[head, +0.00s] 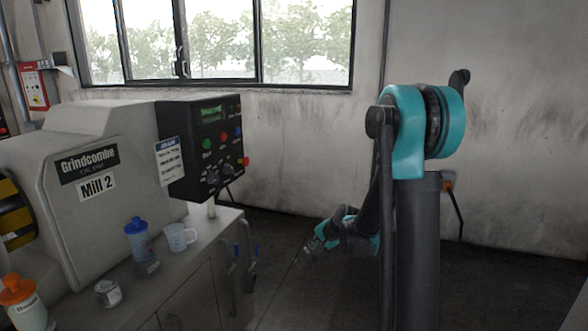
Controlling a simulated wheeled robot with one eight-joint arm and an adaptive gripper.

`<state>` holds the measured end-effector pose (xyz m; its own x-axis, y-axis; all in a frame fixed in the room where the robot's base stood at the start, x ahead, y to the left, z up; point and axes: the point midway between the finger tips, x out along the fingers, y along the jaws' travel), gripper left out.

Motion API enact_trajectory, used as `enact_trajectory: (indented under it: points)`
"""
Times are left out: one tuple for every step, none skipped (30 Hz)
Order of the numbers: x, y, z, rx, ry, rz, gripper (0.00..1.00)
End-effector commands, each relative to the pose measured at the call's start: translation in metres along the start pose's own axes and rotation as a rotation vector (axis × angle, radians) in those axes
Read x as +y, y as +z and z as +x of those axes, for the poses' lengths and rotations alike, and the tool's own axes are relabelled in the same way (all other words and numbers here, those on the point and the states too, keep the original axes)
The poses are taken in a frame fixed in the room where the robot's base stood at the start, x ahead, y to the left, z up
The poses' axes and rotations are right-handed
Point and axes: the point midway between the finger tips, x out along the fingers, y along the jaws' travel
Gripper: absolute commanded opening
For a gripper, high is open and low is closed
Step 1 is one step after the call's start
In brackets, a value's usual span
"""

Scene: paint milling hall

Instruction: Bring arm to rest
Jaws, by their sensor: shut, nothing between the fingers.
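My arm stands at the right of the head view, with a teal shoulder on a dark column. Its links hang down on the column's left side. My gripper (313,245) is at the low end of the arm, left of the column and over the dark floor. It is shut and empty, small in the picture, and points left towards the bench. A gap of floor shows between it and the bench cabinet.
A grey mill (75,190) labelled Mill 2 stands left, with a dark control panel (210,145). The bench (180,275) before it holds a blue-capped bottle (137,238), a clear measuring jug (180,238), a small metal tin (108,293) and an orange-capped bottle (22,300). Floor beyond is clear.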

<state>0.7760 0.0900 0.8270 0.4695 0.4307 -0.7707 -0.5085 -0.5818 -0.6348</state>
Motion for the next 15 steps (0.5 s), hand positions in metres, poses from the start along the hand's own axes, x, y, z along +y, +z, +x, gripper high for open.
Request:
enact_trajectory:
  points:
    - [0.009, 0.007, -0.017, 0.011, 0.024, -0.046, 0.00]
    - [0.015, 0.011, -0.025, 0.016, 0.038, -0.075, 0.00]
    - [0.023, 0.016, -0.037, 0.022, 0.059, -0.115, 0.00]
    - [0.029, 0.019, -0.045, 0.027, 0.075, -0.144, 0.00]
    - [0.035, 0.023, -0.053, 0.031, 0.089, -0.173, 0.00]
    - [0.044, 0.028, -0.063, 0.038, 0.111, -0.212, 0.00]
    - [0.050, 0.032, -0.071, 0.041, 0.126, -0.241, 0.00]
    - [0.057, 0.035, -0.079, 0.045, 0.143, -0.270, 0.00]
    - [0.067, 0.041, -0.089, 0.048, 0.165, -0.308, 0.00]
    - [0.074, 0.045, -0.096, 0.050, 0.181, -0.336, 0.00]
    - [0.082, 0.049, -0.103, 0.053, 0.198, -0.365, 0.00]
    - [0.091, 0.054, -0.112, 0.055, 0.219, -0.402, 0.00]
    - [0.100, 0.059, -0.119, 0.056, 0.237, -0.432, 0.00]
    - [0.107, 0.063, -0.126, 0.057, 0.254, -0.459, 0.00]
    - [0.118, 0.069, -0.134, 0.056, 0.277, -0.496, 0.00]
